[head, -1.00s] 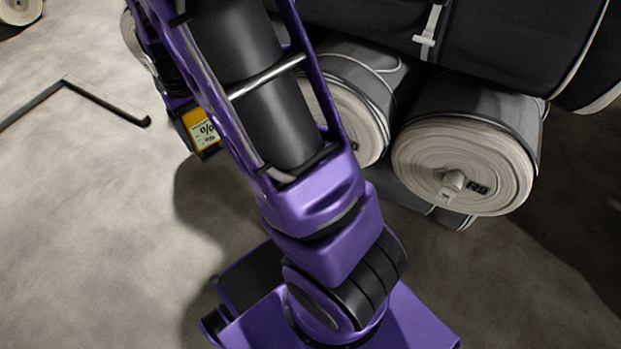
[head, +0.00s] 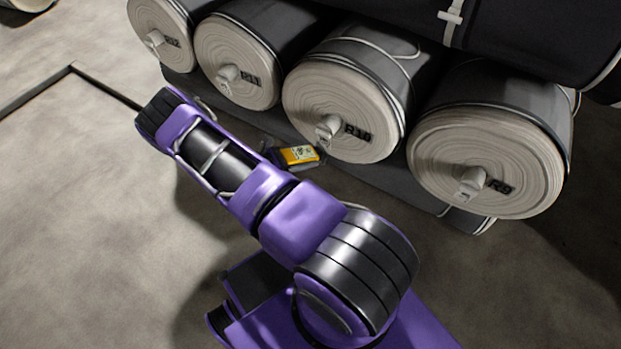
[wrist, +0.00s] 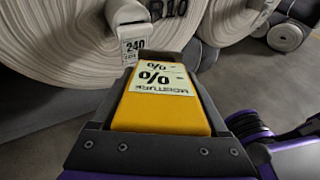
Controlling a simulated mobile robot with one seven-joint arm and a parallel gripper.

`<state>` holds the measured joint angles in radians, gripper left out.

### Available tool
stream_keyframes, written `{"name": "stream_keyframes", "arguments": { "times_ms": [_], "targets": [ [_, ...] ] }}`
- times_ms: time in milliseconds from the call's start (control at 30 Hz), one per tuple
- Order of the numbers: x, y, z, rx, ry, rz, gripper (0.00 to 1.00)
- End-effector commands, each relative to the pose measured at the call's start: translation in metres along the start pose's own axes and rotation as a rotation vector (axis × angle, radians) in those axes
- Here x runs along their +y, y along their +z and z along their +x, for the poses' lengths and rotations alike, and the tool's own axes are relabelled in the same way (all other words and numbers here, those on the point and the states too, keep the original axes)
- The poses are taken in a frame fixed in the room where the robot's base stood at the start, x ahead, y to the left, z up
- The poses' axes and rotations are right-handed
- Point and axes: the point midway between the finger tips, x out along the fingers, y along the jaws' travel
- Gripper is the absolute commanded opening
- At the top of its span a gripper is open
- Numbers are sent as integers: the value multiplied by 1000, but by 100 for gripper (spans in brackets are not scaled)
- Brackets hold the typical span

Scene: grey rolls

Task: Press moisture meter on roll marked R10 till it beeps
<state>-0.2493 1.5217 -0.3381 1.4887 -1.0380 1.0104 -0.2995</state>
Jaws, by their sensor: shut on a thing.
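The roll marked R10 (head: 352,92) lies on its side in the head view, its cream end face towards me. In the wrist view its end face (wrist: 60,40) fills the upper left, with a white tag reading 240 hanging from its core plug. My gripper (wrist: 160,112) is shut on the yellow moisture meter (wrist: 165,118). The meter's display shows dashes and percent signs. In the head view the meter (head: 301,154) is low in front of R10's lower left edge. I cannot tell whether its front end touches the roll.
Roll R9 (head: 485,160) lies to the right of R10, R11 (head: 238,62) and R12 (head: 160,35) to the left. More dark-wrapped rolls (head: 540,35) are stacked above. Open concrete floor (head: 90,200) lies at the left, with a dark floor strip (head: 35,92).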

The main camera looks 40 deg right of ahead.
Motion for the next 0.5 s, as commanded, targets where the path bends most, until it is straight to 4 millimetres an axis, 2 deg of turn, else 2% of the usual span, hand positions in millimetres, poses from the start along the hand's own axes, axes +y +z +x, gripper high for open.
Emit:
{"name": "stream_keyframes", "arguments": {
  "times_ms": [33,100,333,500],
  "targets": [
    [0,-16,10,-49,64,-28,20],
    [2,-29,19,-100,141,-47,20],
    [5,-70,44,-227,354,-78,20],
    [4,-94,54,-283,465,-82,20]
  ]
}}
